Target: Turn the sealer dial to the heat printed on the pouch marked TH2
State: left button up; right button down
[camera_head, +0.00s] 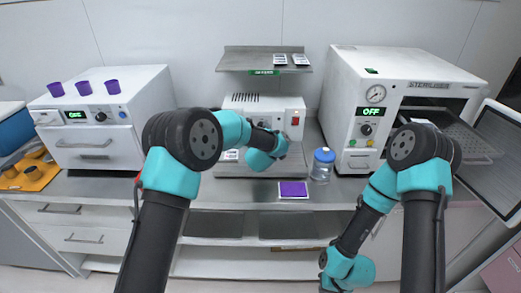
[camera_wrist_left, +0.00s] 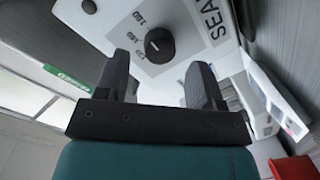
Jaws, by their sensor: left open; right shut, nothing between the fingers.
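The sealer (camera_head: 250,104) is a white box in the middle of the counter, with a red switch (camera_head: 295,120). Its black round dial (camera_wrist_left: 159,45) shows in the left wrist view with a small white mark and printed numbers on its left side. My left gripper (camera_wrist_left: 155,88) is open, its two fingers short of the dial with nothing between them. In the head view its own wrist hides its fingers. My right gripper (camera_head: 345,277) is low at the bottom edge, shut and empty. Pouches (camera_head: 280,59) lie on the shelf; their print is too small to read.
A purple pad (camera_head: 293,190) and a blue-capped jar (camera_head: 323,163) stand at the counter front. The sterilizer (camera_head: 352,95) is on the right with its door open. A white oven (camera_head: 100,125) carrying purple cups (camera_head: 83,88) is on the left. The shelf (camera_head: 240,62) hangs above the sealer.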

pick_arm(q)
jog(key=s+r, duration=0.1)
jog(key=s, duration=1.4)
jog(key=shift+a+r, duration=0.25)
